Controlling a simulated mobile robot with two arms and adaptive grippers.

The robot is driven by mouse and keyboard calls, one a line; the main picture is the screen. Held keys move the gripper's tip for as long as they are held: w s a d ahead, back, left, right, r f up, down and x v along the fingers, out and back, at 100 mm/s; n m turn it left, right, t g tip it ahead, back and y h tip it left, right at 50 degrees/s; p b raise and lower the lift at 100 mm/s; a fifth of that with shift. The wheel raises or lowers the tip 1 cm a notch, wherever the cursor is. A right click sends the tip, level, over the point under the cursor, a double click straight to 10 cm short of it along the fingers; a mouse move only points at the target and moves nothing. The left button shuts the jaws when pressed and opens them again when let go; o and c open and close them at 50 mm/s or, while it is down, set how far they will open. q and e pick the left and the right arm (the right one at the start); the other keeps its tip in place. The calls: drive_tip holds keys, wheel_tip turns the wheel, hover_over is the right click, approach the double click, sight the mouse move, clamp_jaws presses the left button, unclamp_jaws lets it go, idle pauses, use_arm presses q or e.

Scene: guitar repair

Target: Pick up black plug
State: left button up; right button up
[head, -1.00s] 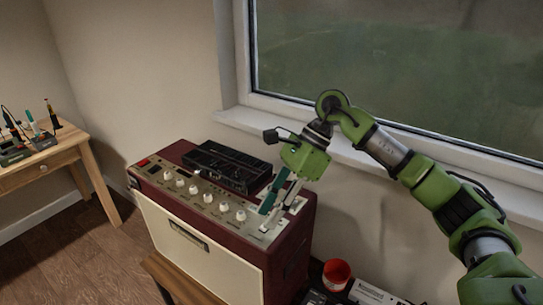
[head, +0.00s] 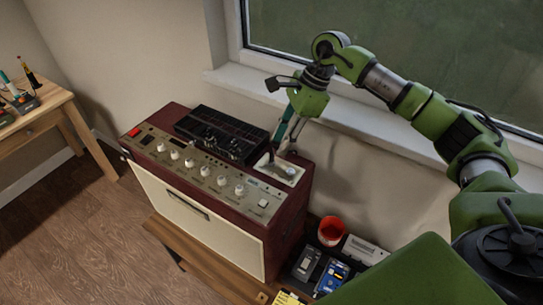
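My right gripper (head: 283,150) points down over the right end of the maroon amplifier (head: 285,220). Its two fingers look apart, with one teal finger showing clearly. The fingertips are at the back edge of a small pale tray (head: 262,171) on the amplifier top. A small light round thing (head: 291,171) lies in the tray. A small dark spot shows beside the fingertips; I cannot tell whether it is the black plug. My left gripper is not in view.
A black pedal-like unit (head: 222,133) lies on the amplifier left of the gripper, behind a row of white knobs. A red cup (head: 331,231) and small boxes stand lower right. The window sill (head: 370,125) runs close behind. A wooden table (head: 50,125) stands far left.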

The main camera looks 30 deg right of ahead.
sight(273, 154)
drive_tip(key=shift+a+f+p, duration=0.2)
drive_tip(key=shift+p, duration=0.15)
drive_tip(key=p+x, duration=0.2)
drive_tip(key=x, duration=0.2)
drive_tip(key=shift+a, duration=0.2)
drive_tip(key=shift+w+f, duration=0.15)
drive_tip(key=shift+f, duration=0.1)
drive_tip(key=shift+r, duration=0.1)
clamp_jaws()
